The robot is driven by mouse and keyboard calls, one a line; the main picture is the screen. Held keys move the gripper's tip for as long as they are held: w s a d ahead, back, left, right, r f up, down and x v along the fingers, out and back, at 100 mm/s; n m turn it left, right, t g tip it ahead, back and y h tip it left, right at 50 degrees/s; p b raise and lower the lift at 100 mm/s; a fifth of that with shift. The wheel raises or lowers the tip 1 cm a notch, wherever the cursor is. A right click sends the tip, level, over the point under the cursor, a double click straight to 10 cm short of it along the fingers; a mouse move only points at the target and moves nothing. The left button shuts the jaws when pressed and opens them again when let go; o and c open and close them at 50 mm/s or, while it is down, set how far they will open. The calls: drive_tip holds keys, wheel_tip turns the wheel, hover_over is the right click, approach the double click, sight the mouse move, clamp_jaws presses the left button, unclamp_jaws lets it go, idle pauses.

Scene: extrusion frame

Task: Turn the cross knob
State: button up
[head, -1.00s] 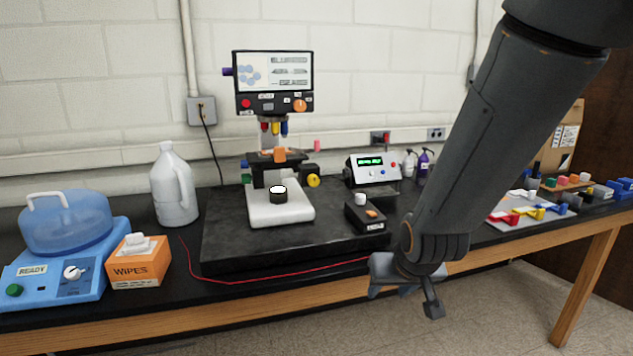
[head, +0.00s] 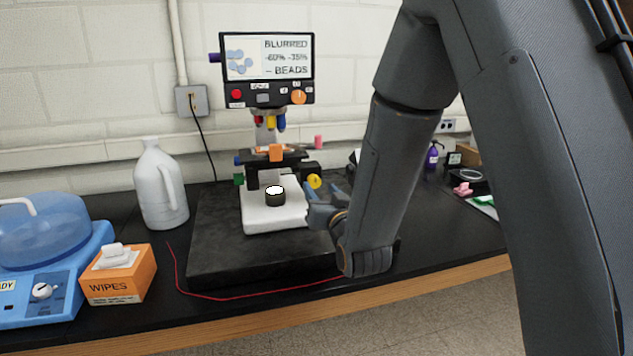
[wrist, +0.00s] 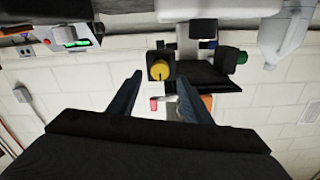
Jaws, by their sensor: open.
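A microscope with a black stage and white base (head: 262,220) stands on a dark slab. A round yellow knob (head: 314,181) sits on a black block at the stage's right side; I cannot tell a cross shape on it. It also shows in the wrist view, which is upside down, as a yellow disc (wrist: 159,70) between and beyond my fingertips. My gripper (head: 324,198) is open and empty, just right of and below the yellow knob in the head view, apart from it as far as I can tell.
The screen (head: 272,58) reads "BLURRED -60% -35% BEADS", with an orange knob (head: 298,97) below it. A green knob (head: 239,180) and a pink knob (head: 318,142) flank the stage. A white jug (head: 160,185) and wipes box (head: 119,275) stand left.

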sight(316, 183)
drive_tip(key=shift+p+x, duration=0.65)
drive_tip(key=shift+x, duration=1.7)
drive_tip(key=c, duration=1.1)
